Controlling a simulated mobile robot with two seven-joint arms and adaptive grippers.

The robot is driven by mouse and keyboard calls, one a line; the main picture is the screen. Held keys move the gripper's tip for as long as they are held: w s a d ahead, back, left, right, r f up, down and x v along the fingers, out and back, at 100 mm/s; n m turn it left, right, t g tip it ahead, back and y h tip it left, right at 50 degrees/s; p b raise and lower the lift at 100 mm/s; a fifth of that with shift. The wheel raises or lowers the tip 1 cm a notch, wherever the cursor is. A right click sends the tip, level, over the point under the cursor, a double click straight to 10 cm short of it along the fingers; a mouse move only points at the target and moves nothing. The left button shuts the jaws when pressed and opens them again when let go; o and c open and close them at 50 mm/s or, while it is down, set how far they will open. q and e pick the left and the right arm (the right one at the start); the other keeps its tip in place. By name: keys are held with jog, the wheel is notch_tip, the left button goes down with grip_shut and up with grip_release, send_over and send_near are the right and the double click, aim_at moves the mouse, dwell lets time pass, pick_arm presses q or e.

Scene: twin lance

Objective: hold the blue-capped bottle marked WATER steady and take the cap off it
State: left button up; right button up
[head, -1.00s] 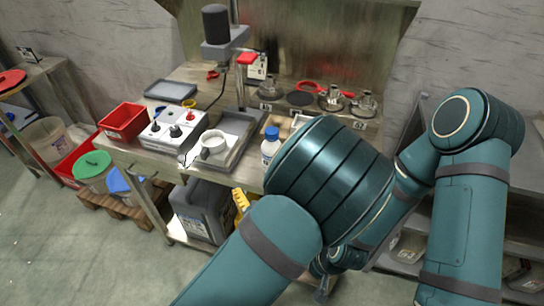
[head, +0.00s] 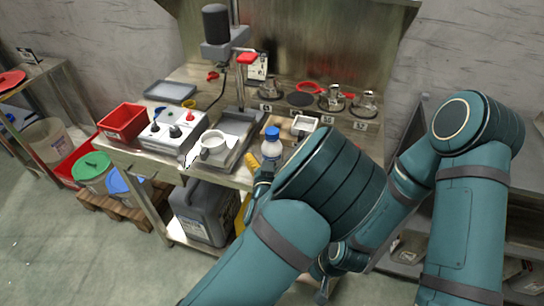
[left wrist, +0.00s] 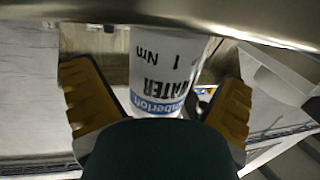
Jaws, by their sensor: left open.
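The white bottle (head: 271,150) with a blue cap (head: 272,132) stands upright near the front edge of the bench. Its cap is on. In the left wrist view the bottle (left wrist: 165,72) shows its WATER label upside down. My left gripper (head: 262,178) is at the bottle's front side, partly hidden by my left arm. In the left wrist view its two yellow-padded fingers (left wrist: 160,105) are spread on either side of the bottle, with gaps showing. The end of my right arm is low, mostly hidden behind my left arm; its fingers cannot be made out.
A control box (head: 172,130) and a red bin (head: 123,122) stand farther left. A grey jerrycan (head: 203,212) is below.

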aim_at(272, 130)
pick_arm(q)
jog(key=shift+w, duration=0.65)
jog(key=c, duration=1.4)
notch_tip(272, 130, up, 10)
jog(key=shift+r+p, duration=0.1)
jog(key=shift+p, duration=1.05)
jog(key=o, duration=0.4)
jog(key=c, duration=0.4)
